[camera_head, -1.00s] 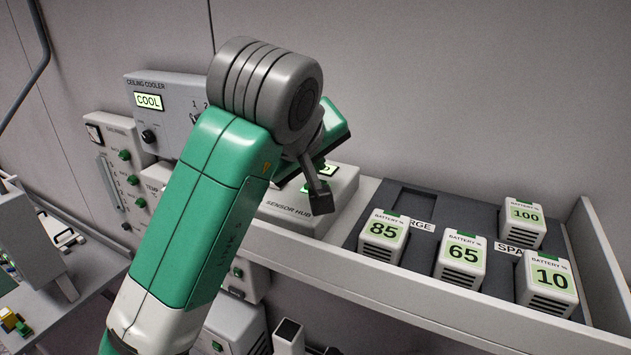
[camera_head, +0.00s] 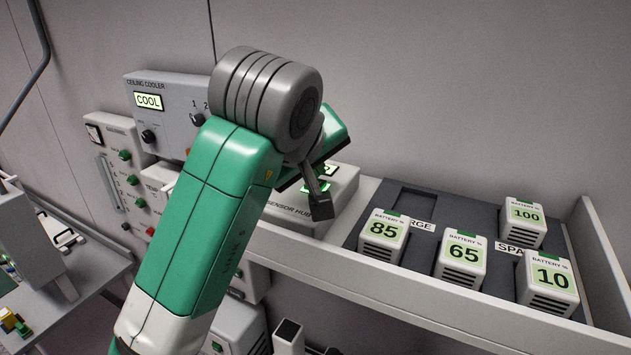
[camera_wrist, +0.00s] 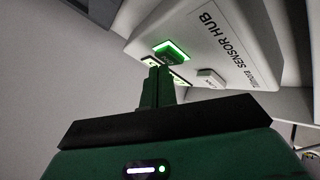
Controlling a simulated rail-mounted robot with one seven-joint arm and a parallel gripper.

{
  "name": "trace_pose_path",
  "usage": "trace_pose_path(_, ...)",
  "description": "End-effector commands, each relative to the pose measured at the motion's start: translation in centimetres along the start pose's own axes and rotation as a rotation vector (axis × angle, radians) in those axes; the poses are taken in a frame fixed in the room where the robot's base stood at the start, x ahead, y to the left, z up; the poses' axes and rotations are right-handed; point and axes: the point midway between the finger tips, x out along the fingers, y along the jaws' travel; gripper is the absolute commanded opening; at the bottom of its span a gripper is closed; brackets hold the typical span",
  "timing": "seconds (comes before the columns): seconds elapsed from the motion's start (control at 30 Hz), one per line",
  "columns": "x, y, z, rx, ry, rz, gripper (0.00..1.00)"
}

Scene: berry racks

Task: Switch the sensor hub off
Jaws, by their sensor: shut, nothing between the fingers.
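The sensor hub (camera_head: 290,207) is a pale box on the shelf, partly hidden behind my arm in the head view. In the wrist view the sensor hub (camera_wrist: 222,42) fills the top, its printed name tilted. A square button with a lit green rim (camera_wrist: 172,49) is on its face. A small white LINK button (camera_wrist: 210,79) sits to the right.
The ceiling cooler panel (camera_head: 172,108), reading COOL, is behind my arm to the left. The shelf's front lip (camera_head: 400,293) runs below the hub and tray.

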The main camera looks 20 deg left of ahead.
Motion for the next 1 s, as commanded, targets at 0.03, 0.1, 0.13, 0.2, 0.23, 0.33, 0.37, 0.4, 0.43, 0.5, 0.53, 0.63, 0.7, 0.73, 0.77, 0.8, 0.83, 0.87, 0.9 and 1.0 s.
trace_pose_path(0.03,0.01,-0.01,0.00,0.000,0.000,0.000,0.00)
trace_pose_path(0.1,0.03,-0.03,0.02,0.000,0.000,0.000,0.00)
trace_pose_path(0.13,0.05,-0.04,0.04,0.000,0.000,0.000,0.00)
trace_pose_path(0.2,0.10,-0.07,0.07,0.000,0.000,0.000,0.00)
trace_pose_path(0.23,0.13,-0.09,0.09,0.000,0.000,0.000,0.00)
trace_pose_path(0.33,0.20,-0.14,0.15,0.000,0.000,0.000,0.00)
trace_pose_path(0.37,0.23,-0.16,0.17,0.000,0.000,0.000,0.00)
trace_pose_path(0.4,0.26,-0.18,0.20,0.000,0.000,0.000,0.00)
trace_pose_path(0.43,0.28,-0.19,0.22,0.000,0.000,0.000,0.00)
trace_pose_path(0.5,0.34,-0.23,0.26,0.000,0.000,0.001,0.00)
trace_pose_path(0.53,0.37,-0.25,0.28,0.000,0.000,0.001,0.00)
trace_pose_path(0.63,0.45,-0.31,0.35,0.000,-0.001,0.001,0.00)
trace_pose_path(0.7,0.52,-0.36,0.39,0.000,-0.001,0.001,0.00)
trace_pose_path(0.73,0.55,-0.38,0.41,0.000,-0.001,0.001,0.00)
trace_pose_path(0.77,0.58,-0.40,0.44,0.000,-0.001,0.000,0.00)
trace_pose_path(0.8,0.62,-0.43,0.47,0.001,-0.001,0.000,0.00)
trace_pose_path(0.83,0.65,-0.45,0.49,0.000,-0.001,0.000,0.00)
trace_pose_path(0.87,0.68,-0.47,0.51,0.000,-0.001,0.000,0.00)
trace_pose_path(0.9,0.72,-0.50,0.54,0.000,-0.001,0.000,0.00)
trace_pose_path(1.0,0.70,-0.50,0.52,0.000,-0.001,0.000,0.00)
